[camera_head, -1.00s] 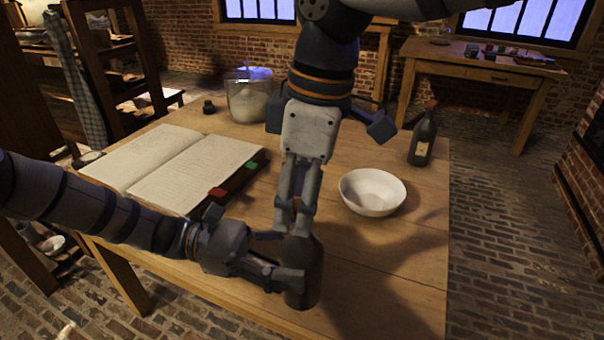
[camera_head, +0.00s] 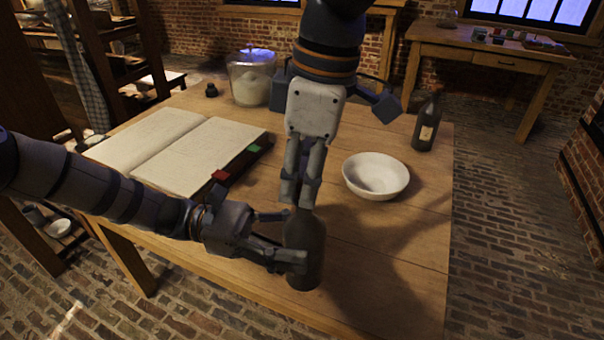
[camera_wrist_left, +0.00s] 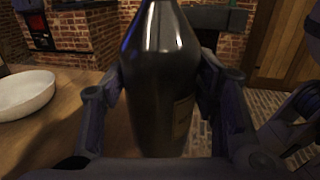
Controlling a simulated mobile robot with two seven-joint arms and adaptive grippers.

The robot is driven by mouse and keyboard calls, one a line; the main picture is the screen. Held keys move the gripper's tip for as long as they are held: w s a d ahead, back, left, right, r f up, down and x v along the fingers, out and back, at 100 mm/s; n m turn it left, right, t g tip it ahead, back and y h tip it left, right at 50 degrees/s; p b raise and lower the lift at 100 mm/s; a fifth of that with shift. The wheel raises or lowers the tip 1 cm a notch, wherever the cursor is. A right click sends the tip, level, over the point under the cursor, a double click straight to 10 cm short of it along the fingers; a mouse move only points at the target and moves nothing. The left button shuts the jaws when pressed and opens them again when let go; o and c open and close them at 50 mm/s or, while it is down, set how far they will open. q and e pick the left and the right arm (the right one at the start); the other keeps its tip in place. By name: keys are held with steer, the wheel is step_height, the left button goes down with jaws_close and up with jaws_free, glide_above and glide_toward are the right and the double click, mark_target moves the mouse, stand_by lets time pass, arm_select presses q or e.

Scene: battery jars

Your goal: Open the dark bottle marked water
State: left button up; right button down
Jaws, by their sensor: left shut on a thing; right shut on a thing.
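A dark bottle (camera_head: 306,245) stands upright near the table's front edge. My left gripper (camera_head: 293,262) is shut around its body from the left. In the left wrist view the bottle (camera_wrist_left: 162,80) fills the middle between the fingers, with a pale label edge at its right side; the writing is not readable and its top is cut off. My right gripper (camera_head: 301,203) points down from above, shut at the bottle's top. Its fingers hide the neck and any stopper, so I cannot tell whether a stopper is in the neck. A second dark bottle (camera_head: 426,124) with a label stands back right.
A white bowl (camera_head: 376,175) stands right of my right gripper. An open book (camera_head: 180,150) with red and green tabs lies to the left. A glass jar (camera_head: 249,80) and a small dark pot stand at the back. The table's front right (camera_head: 400,255) is clear.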

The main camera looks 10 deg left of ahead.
steer(key=shift+r, duration=0.15)
steer(key=shift+r, duration=1)
